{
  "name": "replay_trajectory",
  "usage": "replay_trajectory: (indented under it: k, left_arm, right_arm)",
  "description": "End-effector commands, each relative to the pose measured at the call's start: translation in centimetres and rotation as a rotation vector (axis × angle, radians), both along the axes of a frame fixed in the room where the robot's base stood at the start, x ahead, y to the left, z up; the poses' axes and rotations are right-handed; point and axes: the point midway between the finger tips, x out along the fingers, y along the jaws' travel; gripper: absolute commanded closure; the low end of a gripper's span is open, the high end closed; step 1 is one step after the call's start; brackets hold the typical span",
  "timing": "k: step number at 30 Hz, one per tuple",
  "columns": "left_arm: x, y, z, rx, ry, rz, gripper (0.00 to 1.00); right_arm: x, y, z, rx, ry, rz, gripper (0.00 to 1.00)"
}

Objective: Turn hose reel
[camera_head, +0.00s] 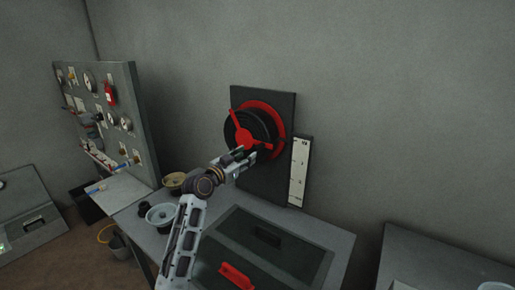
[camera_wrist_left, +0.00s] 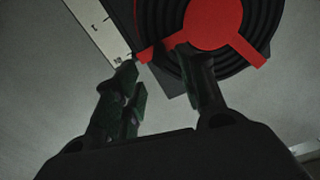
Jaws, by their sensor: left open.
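The hose reel (camera_head: 268,122) is mounted on a dark upright panel (camera_head: 283,101) on the far wall side. It has a red rim, black coiled hose and a red three-armed hub (camera_head: 243,137). My left gripper (camera_head: 259,151) is open in front of the reel's lower right part. In the left wrist view the hub (camera_wrist_left: 213,22) and black coils (camera_wrist_left: 262,22) fill the upper right. There my left gripper (camera_wrist_left: 158,60) has its fingers apart, and a red arm's end (camera_wrist_left: 145,55) shows between the fingertips. Contact cannot be told. My right gripper is out of view.
A white scale strip (camera_head: 299,172) stands right of the panel and also shows in the left wrist view (camera_wrist_left: 97,22). A dark case with a red handle (camera_head: 236,276) lies on the table below.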

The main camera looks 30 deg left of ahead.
Motion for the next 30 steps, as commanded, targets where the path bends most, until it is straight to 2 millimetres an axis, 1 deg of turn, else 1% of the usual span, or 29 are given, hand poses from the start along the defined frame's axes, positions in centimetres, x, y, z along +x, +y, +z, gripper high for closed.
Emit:
replay_trajectory:
  k: [9, 21, 30]
  left_arm:
    - [3.1, -0.5, 0.1, -0.001, -0.001, -0.001, 0.59]
    - [6.7, -0.9, 0.1, -0.001, -0.001, 0.0, 0.59]
    - [8.2, -1.2, 0.0, 0.0, 0.0, 0.0, 0.59]
  right_arm:
    - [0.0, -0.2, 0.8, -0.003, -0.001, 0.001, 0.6]
    - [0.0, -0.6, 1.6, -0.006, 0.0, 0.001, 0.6]
    - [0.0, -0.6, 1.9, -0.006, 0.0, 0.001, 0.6]
